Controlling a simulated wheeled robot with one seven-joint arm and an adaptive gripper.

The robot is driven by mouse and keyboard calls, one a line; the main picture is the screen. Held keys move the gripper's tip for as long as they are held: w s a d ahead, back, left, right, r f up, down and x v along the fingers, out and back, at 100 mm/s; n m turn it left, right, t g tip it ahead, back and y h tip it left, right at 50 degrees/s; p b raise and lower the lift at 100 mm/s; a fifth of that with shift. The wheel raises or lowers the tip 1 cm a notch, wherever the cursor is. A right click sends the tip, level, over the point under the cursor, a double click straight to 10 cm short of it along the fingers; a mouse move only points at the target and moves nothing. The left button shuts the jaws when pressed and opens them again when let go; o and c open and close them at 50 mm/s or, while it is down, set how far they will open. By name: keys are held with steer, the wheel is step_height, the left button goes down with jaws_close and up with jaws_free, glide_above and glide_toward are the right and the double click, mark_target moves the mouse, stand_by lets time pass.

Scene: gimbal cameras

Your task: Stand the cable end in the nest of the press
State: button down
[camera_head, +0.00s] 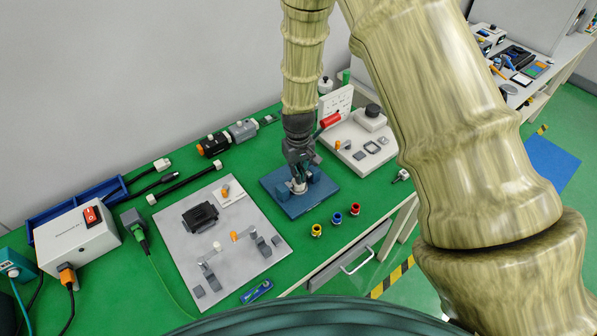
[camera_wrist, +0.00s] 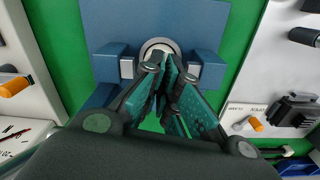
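The press has a blue base plate (camera_head: 303,207) with blue blocks on it, near the table's front edge. A pale round ring (camera_wrist: 160,45), which looks like the nest, lies between two blue blocks in the wrist view. My gripper (camera_head: 298,178) points down right over this spot; its fingertips are at or just above the ring. In the wrist view its green-padded fingers (camera_wrist: 166,82) come close together at the tips. I cannot make out a cable end between them; the fingers hide part of the ring. A red handle (camera_head: 330,120) shows behind my gripper.
A grey board (camera_head: 190,262) with a black connector (camera_head: 200,217) lies left of the press. A pale panel (camera_head: 350,150) with small parts lies behind right. Several coloured rings, including a blue one (camera_head: 337,218), stand in front. A white box (camera_head: 85,243) is far left.

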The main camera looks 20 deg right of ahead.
steer(key=shift+f, duration=0.15)
steer(key=c, duration=1.6)
jaws_free()
steer(key=shift+c, duration=0.2)
step_height(320, 180, up, 12)
steer(key=b, duration=0.3)
steer(key=shift+r+b, duration=0.2)
steer(key=shift+b, duration=0.1)
